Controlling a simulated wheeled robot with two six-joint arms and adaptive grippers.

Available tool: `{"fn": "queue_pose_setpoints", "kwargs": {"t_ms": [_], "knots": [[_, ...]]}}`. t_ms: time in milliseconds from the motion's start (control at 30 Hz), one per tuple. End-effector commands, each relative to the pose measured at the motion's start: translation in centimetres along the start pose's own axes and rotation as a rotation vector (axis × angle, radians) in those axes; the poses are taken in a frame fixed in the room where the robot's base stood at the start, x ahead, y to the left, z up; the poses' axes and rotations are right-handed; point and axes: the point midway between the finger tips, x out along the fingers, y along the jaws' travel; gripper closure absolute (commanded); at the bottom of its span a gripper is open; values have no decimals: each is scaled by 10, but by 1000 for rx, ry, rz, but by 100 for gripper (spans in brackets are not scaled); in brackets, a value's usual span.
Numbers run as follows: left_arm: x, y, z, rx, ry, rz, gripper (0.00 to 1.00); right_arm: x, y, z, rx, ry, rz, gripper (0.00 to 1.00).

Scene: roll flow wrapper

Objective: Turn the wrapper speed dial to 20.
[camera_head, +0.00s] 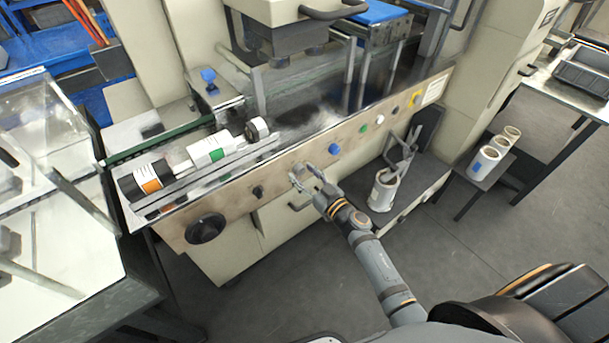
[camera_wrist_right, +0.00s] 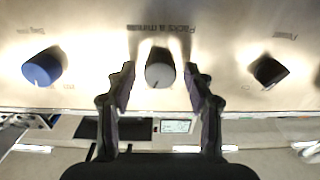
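A round grey dial (camera_wrist_right: 160,70) sits on the wrapper's front panel, under an upside-down label that seems to read "Packs a minute". A thin dark mark shows near its lower edge in the right wrist view; I cannot read its setting. My right gripper (camera_head: 304,176) is at the panel in the head view, partly covering the dial (camera_head: 298,169). In the right wrist view the fingers (camera_wrist_right: 161,88) are open, one on each side of the dial, with visible gaps. My left gripper is not in view.
A blue knob (camera_wrist_right: 42,67) and a black knob (camera_wrist_right: 268,71) flank the dial. A large black handwheel (camera_head: 205,229) is at the panel's left end (camera_head: 178,235). A white canister (camera_head: 383,190) stands on the low shelf to the right. Floor in front is clear.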

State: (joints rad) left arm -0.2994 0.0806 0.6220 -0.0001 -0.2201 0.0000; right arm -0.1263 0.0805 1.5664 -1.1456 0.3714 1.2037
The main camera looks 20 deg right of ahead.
Motion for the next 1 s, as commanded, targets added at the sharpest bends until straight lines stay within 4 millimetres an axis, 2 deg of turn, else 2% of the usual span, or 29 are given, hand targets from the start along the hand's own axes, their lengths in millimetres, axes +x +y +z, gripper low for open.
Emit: {"fn": "queue_pose_setpoints", "kwargs": {"t_ms": [33, 333, 667, 1000], "knots": [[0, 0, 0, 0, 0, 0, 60, 0, 0, 0, 0, 0, 0, 58], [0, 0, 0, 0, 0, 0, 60, 0, 0, 0, -1, 0, 0, 97], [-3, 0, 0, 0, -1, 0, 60, 0, 0, -1, -55, -1, 0, 97], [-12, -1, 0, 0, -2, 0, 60, 0, 1, -2, -307, 0, 0, 97]]}}
